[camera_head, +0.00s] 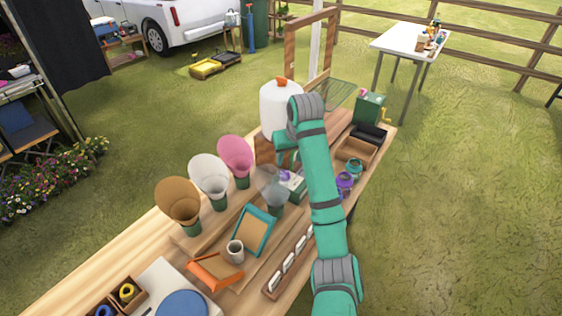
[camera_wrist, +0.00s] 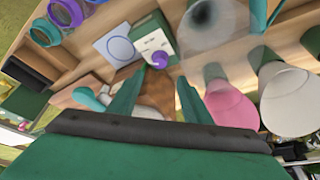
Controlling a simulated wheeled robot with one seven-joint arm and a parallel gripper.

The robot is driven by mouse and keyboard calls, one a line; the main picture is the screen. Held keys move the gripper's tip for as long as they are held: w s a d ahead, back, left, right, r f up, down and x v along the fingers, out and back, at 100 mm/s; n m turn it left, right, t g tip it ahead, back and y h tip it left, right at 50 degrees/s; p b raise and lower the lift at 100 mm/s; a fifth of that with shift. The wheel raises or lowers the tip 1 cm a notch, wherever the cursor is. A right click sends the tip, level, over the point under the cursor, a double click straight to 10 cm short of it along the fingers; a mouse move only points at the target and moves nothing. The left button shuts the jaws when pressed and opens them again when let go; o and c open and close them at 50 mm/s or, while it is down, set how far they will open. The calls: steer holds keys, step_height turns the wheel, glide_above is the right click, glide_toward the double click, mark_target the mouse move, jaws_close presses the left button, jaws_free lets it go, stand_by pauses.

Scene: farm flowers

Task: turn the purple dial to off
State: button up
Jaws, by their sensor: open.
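In the head view the box (camera_head: 293,186) is on the wooden table, partly behind a clear grey cone, with a bit of purple (camera_head: 286,175) on top. My gripper (camera_wrist: 162,80) is open, its two teal fingers apart and pointing toward the dial, with nothing between them. The dial's setting cannot be read.
Pink (camera_head: 235,156), white (camera_head: 208,174) and brown (camera_head: 179,200) cones stand left of the box. A grey cone (camera_head: 272,188) stands close by it. A white dispenser (camera_head: 279,108) is behind. Purple and teal jars (camera_head: 345,183) lie to the right.

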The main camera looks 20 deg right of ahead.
mark_target(285, 173)
steer(key=x, duration=0.9)
steer(key=shift+w+d+r, duration=0.1)
steer(key=shift+d, duration=0.05)
steer(key=shift+d+f, duration=0.1)
steer(key=shift+f, duration=0.3)
steer(key=shift+w+f, duration=0.15)
steer(key=shift+f, duration=0.1)
steer(key=shift+w+a+f, duration=0.1)
steer(key=shift+a+f, duration=0.1)
steer(key=shift+a, duration=0.1)
steer(key=shift+d, duration=0.1)
steer(key=c, duration=1)
